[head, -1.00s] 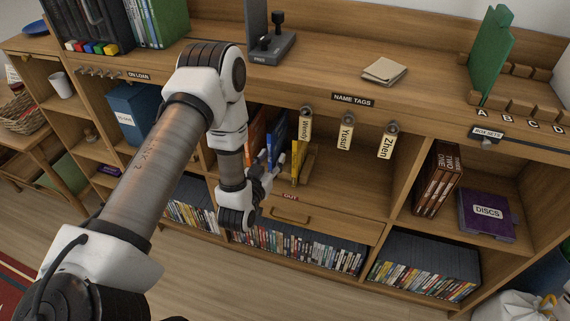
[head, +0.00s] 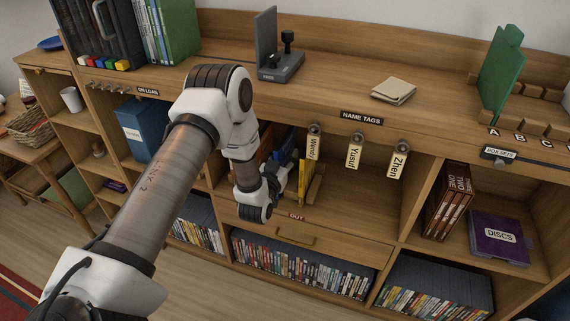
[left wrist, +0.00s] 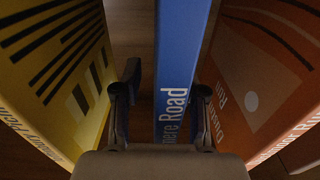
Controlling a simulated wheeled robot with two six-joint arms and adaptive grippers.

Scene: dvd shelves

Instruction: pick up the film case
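Film cases stand upright in the open compartment under the name tags. In the left wrist view a blue case (left wrist: 178,75) with "…nere Road" on its spine is in the middle, between a yellow case (left wrist: 55,75) and an orange case (left wrist: 262,75). My left gripper (left wrist: 165,95) is open, one finger on each side of the blue case. A gap shows between the left finger and the case; contact on the right is unclear. In the head view my left gripper (head: 280,178) reaches into the compartment beside the yellow case (head: 303,180), and my arm hides much. My right gripper is not in view.
Tags for Wendy, Yusuf and Zhen (head: 398,165) hang from the shelf edge right of the gripper. A drawer (head: 300,238) lies below, above rows of discs. A divider (head: 425,195) bounds the compartment at right; its floor between is clear.

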